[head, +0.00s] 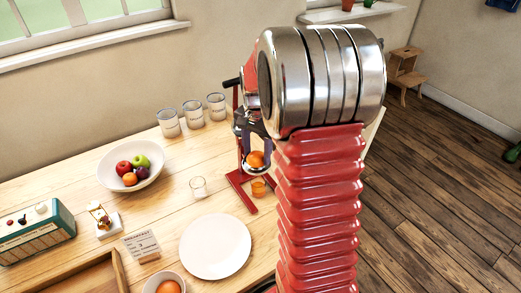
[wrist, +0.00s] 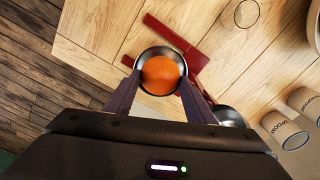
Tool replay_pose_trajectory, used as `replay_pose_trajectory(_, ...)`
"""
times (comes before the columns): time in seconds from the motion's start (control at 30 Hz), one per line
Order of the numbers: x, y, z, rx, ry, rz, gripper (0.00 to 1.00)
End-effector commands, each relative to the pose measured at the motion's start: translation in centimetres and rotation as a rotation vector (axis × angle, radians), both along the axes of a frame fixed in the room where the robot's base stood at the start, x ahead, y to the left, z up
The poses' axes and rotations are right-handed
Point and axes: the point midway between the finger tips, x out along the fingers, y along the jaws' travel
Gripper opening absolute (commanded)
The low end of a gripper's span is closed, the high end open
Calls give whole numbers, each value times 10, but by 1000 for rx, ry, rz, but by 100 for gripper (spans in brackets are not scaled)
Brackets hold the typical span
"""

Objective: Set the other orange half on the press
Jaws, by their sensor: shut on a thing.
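My gripper (head: 257,152) is shut on an orange half (head: 256,160) at the press, partly hidden behind my arm. In the wrist view my two fingers (wrist: 158,88) stand either side of the orange half (wrist: 160,76), its rounded peel towards the camera. The metal cup (wrist: 146,55) of the press shows around the orange half; whether the two touch I cannot tell. The red press base (head: 238,186) stands on the table and also shows in the wrist view (wrist: 163,30).
A white plate (head: 215,247), an empty small glass (head: 198,187) and a fruit bowl (head: 108,175) stand left of the press. Three glass jars (head: 193,114) line the back. A bowl with orange fruit (head: 153,281) is at the front. A card (head: 141,245) stands left of the plate.

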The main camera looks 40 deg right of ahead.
Motion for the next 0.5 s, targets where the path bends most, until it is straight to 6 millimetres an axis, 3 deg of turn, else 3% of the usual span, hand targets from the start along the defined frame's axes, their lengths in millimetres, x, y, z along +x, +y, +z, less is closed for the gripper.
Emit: replay_pose_trajectory(0.5, 0, 0, -7, 0, 0, 0, 41)
